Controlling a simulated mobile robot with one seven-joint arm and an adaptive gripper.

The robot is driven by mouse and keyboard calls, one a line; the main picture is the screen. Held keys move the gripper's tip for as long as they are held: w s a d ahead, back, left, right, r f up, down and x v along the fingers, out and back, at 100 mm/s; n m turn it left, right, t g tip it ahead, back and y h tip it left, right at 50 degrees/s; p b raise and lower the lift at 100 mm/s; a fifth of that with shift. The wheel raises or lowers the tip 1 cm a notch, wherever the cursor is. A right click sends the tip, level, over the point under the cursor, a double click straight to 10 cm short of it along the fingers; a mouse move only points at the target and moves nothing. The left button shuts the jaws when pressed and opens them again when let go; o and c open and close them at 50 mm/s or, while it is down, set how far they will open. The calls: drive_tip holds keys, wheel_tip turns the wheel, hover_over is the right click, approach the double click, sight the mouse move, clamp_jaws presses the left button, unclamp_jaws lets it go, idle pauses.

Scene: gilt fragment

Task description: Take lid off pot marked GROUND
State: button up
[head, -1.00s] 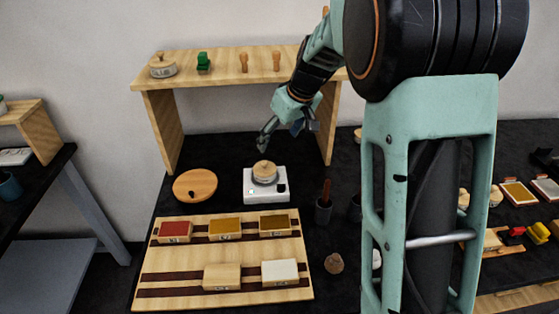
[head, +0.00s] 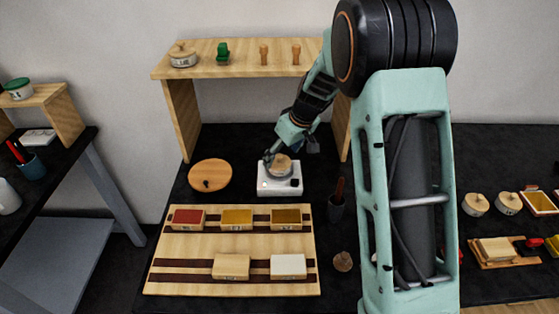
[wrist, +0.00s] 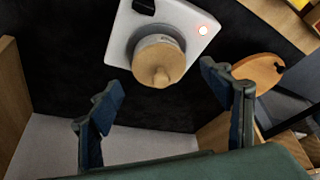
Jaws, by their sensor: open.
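A small grey pot (head: 279,176) with a round wooden lid (head: 282,162) stands on a white device (head: 279,188). The lid is on it, its knob up, in the wrist view (wrist: 160,65). No marking on this pot is readable. My gripper (head: 289,152) is just above and behind the pot in the head view and partly overlaps it. In the wrist view its two fingers (wrist: 165,100) are spread wide and empty, with the lid ahead of the gap. I cannot tell whether a finger touches it. Another lidded pot (head: 182,58) stands on the wooden shelf.
A wooden disc (head: 210,175) lies left of the white device. In front is a wooden board (head: 200,247) with several small boxes.

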drive_tip(key=shift+x, duration=0.9)
drive_tip(key=c, duration=1)
drive_tip(key=shift+r, duration=0.15)
drive_tip(key=shift+c, duration=0.2)
